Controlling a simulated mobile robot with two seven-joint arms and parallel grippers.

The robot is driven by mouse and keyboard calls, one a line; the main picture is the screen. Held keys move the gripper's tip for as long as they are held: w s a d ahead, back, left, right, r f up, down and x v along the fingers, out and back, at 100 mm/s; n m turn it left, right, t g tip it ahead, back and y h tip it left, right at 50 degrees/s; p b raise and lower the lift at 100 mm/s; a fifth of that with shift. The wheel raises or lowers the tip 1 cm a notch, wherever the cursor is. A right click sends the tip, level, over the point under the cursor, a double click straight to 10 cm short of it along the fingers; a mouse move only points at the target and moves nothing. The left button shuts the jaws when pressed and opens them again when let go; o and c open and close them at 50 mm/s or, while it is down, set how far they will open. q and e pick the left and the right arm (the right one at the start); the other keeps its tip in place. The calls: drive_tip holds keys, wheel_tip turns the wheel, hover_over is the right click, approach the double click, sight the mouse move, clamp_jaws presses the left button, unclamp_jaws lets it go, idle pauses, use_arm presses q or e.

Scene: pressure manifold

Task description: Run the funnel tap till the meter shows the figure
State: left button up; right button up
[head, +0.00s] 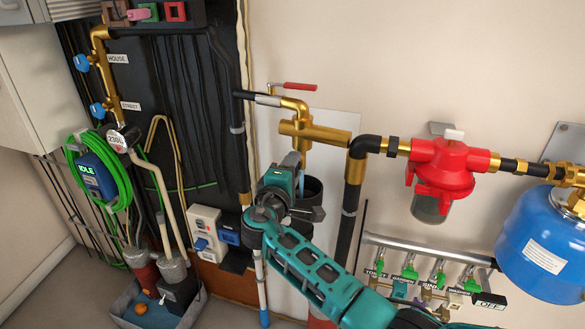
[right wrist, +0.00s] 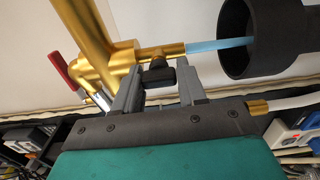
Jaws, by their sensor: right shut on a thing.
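My right gripper (head: 292,162) is at the funnel tap below the brass tee (head: 315,132). In the right wrist view its two fingers (right wrist: 156,84) are shut on the small black tap handle (right wrist: 158,72) under the brass spout (right wrist: 165,51). A pale blue stream of water (right wrist: 215,46) runs from the spout into the black funnel (right wrist: 262,40). The funnel (head: 313,192) is partly hidden behind the gripper in the head view. The round white meter (head: 117,140) is at the left; its small figure looks like 2386, but the last digit is unclear. My left gripper is out of view.
A red-handled valve (head: 293,86) sits above the tee. A red filter (head: 440,168) and a blue tank (head: 545,240) are at the right. Green-handled valves (head: 410,270) line a manifold below. A blue box reading IDLE (head: 95,178) hangs by a green hose (head: 121,180).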

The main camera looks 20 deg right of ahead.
drive_tip(key=o, duration=1)
drive_tip(key=shift+c, duration=0.2)
drive_tip(key=shift+s+a, duration=0.1)
drive_tip(key=v, duration=1.2)
drive_tip(key=shift+s+a, duration=0.2)
drive_tip(key=shift+s, duration=0.1)
